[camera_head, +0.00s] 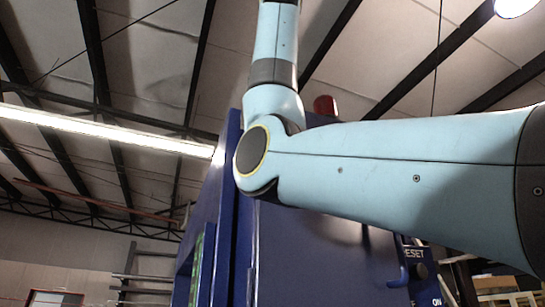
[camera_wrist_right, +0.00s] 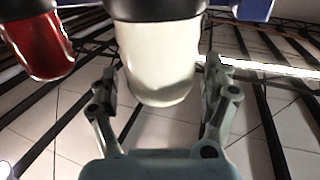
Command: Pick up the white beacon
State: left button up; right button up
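The white beacon (camera_wrist_right: 158,68) is a rounded white dome on a dark base, at the top middle of the right wrist view. My right gripper (camera_wrist_right: 160,92) is open, with one finger on each side of the beacon in the picture. Narrow gaps show between the fingers and the beacon; I cannot tell how deep it sits between them. In the head view my right arm crosses from the right and bends upward. The white beacon and the right gripper do not show there. My left gripper is in neither view.
A red beacon (camera_wrist_right: 38,45) is beside the white one in the wrist view; a red beacon (camera_head: 325,105) also shows behind my arm in the head view. The tall blue machine (camera_head: 285,245) stands behind my arm. Ceiling beams and a lamp are above.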

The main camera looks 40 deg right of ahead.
jog(key=c, duration=1.4)
jog(key=shift+o, duration=0.2)
